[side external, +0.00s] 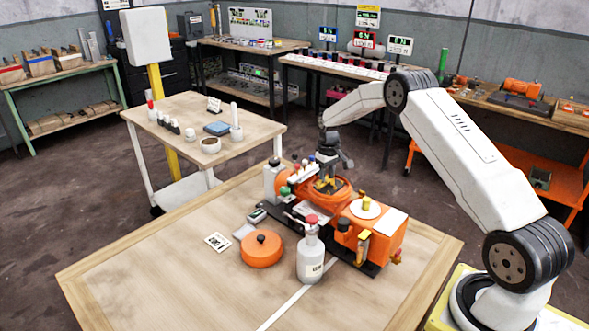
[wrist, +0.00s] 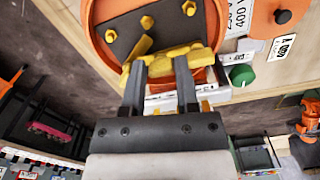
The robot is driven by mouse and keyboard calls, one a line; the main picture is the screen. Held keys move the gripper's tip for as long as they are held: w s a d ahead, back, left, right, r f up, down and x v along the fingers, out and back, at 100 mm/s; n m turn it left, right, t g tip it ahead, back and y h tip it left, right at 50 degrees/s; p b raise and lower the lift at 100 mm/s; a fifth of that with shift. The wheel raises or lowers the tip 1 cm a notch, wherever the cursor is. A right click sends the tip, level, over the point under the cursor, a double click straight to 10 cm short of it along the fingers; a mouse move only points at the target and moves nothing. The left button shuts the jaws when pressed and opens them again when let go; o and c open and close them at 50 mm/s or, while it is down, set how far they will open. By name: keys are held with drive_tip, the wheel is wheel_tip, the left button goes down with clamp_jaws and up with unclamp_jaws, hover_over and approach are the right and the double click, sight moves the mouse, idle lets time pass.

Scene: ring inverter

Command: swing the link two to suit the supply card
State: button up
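In the wrist view an orange round housing (wrist: 91,17) holds a dark plate (wrist: 165,28) with studs. Yellow links (wrist: 194,52) lie across its lower part; one slants up to the left. I cannot tell which is link two. My gripper (wrist: 160,66) has its fingers apart, with a yellow piece between the tips; I cannot tell whether they press on it. In the side view my gripper (side external: 327,177) is down at the orange housing (side external: 340,192). A white card with dark print (side external: 217,242) lies on the table; its text is too small there. A printed card (wrist: 283,46) shows in the wrist view.
A white bottle with a red cap (side external: 311,258) stands in front of the orange machine (side external: 386,243). An orange round lid (side external: 262,250) lies left of it. A green knob (wrist: 242,75) is right of my fingers. The front left of the table (side external: 150,285) is clear.

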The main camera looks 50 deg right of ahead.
drive_tip(key=m, duration=0.3)
drive_tip(key=shift+w+r, duration=0.1)
drive_tip(key=shift+w, duration=0.1)
drive_tip(key=m, duration=0.4)
drive_tip(key=shift+m, duration=0.4)
wheel_tip(320, 180, up, 8)
drive_tip(key=shift+s+a+r, duration=0.1)
drive_tip(key=shift+a, duration=0.05)
drive_tip(key=s+a+r+n+t, duration=0.1)
drive_tip(key=s+a+n, duration=0.3)
drive_tip(key=s+a, duration=0.5)
drive_tip(key=s+a+r+n+t, duration=0.1)
drive_tip(key=s+a+n, duration=0.3)
drive_tip(key=s+a, duration=0.5)
drive_tip(key=shift+a+r, duration=0.2)
drive_tip(key=shift+a, duration=2.4)
drive_tip(key=shift+s, duration=0.1)
drive_tip(key=s+a+n, duration=0.2)
drive_tip(key=s, duration=0.4)
drive_tip(key=shift+a+f+t, duration=0.25)
drive_tip(key=shift+f+t, duration=0.05)
drive_tip(key=shift+f, duration=0.15)
